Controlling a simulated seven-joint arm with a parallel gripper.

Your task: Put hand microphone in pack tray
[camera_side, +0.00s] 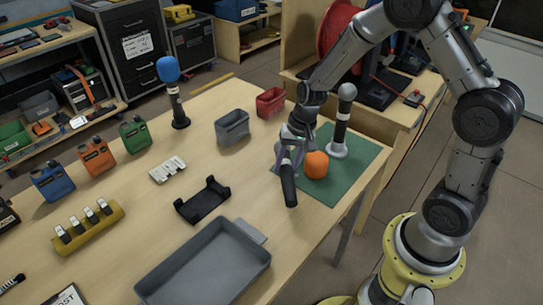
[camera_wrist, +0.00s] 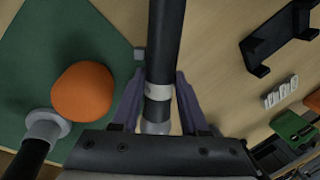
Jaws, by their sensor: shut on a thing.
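My gripper (camera_side: 290,148) is shut on the hand microphone, with its purple fingers (camera_wrist: 157,92) on either side of the shaft. The microphone's black handle (camera_side: 289,188) points down and slightly toward the front in the side view. In the wrist view the handle (camera_wrist: 166,40) runs up out of the picture, with a pale ring between the fingers. Its other end is mostly hidden by the gripper. The large shallow grey tray (camera_side: 165,270), which looks like the pack tray, stands at the table's front, left of and nearer than my gripper. Its visible floor is empty.
An orange foam ball (camera_side: 315,165) and a standing microphone (camera_side: 341,125) are close beside my gripper on the green mat (camera_side: 353,178). Grey (camera_side: 232,128) and red (camera_side: 270,102) bins stand behind.

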